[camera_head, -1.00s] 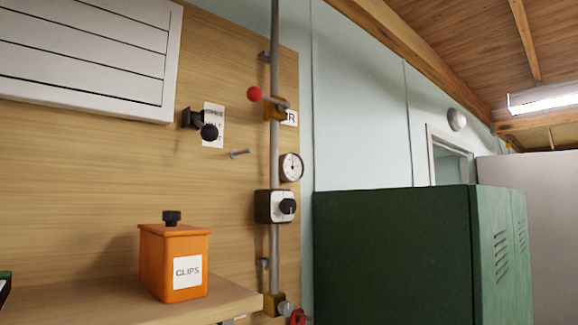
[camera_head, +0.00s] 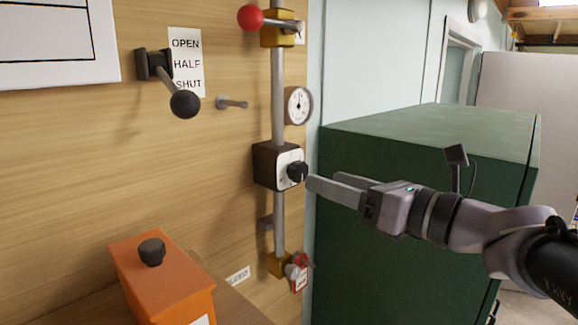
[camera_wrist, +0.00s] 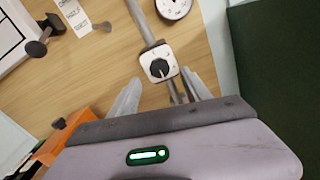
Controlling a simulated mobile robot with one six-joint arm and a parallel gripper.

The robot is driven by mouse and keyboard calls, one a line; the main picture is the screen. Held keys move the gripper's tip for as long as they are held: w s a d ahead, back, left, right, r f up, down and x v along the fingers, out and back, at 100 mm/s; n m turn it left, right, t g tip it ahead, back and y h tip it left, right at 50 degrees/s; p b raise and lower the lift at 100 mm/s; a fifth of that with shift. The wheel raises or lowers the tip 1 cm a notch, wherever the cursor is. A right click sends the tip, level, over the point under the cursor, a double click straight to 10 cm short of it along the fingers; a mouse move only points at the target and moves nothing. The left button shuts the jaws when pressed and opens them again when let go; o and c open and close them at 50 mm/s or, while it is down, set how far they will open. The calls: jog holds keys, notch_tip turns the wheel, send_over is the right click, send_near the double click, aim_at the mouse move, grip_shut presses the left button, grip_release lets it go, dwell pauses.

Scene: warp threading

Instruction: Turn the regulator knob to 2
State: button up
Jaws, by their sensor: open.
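The regulator is a dark box with a white face on the vertical pipe in the head view. Its black knob (camera_head: 297,172) stands out from the face. In the wrist view the knob (camera_wrist: 159,68) sits ahead of the fingers, with a light pointer line on it; the dial numbers are too small to read. My gripper (camera_head: 322,181) is open, its fingertips just right of the knob in the head view. In the wrist view the two fingers of my gripper (camera_wrist: 163,88) spread to either side below the knob, which appears free of them.
A gauge (camera_head: 298,105) is above the regulator on the pipe (camera_head: 278,95), with a red-ball lever (camera_head: 250,18) higher up. A black-knobbed lever (camera_head: 184,104) and peg (camera_head: 232,102) project at left. An orange box (camera_head: 165,275) is lower left; a green cabinet (camera_head: 420,150) stands right.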

aim_at(302, 173)
jog(key=x, duration=0.6)
jog(key=shift+a+p, duration=0.1)
jog(key=shift+p, duration=0.2)
jog(key=shift+c, duration=0.5)
grip_shut()
jog(key=shift+f+b, duration=0.15)
jog(key=shift+b, duration=0.25)
